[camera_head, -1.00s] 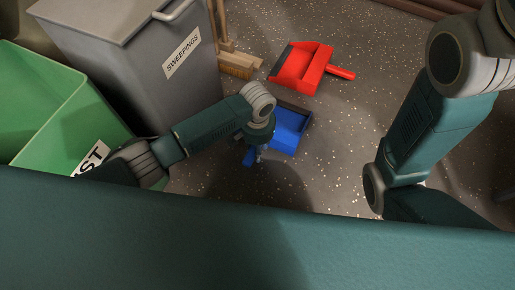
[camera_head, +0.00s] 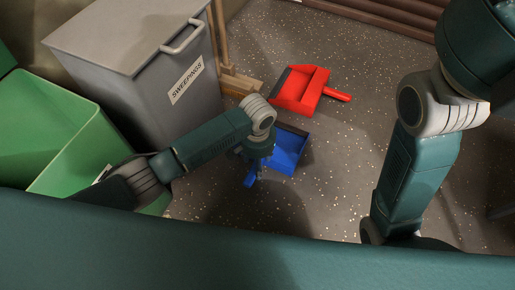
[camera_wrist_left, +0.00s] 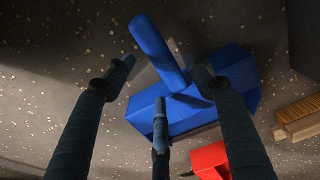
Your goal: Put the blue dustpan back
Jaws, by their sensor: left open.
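The blue dustpan (camera_head: 290,148) lies on the speckled floor in the middle of the head view, partly hidden by my left wrist. My left gripper (camera_head: 255,172) points down over its handle end. In the left wrist view the dustpan's pan (camera_wrist_left: 225,88) is beyond the fingers. Its handle (camera_wrist_left: 155,48) runs between the spread fingers of my left gripper (camera_wrist_left: 163,85). The fingers are open; whether any touches the handle I cannot tell. My right arm is at the right of the head view, with its gripper out of sight.
A red dustpan (camera_head: 300,90) lies beyond the blue one. A broom (camera_head: 240,84) stands beside the grey sweepings bin (camera_head: 140,75). A green bin (camera_head: 60,135) is at the left. The floor right of the blue dustpan is clear.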

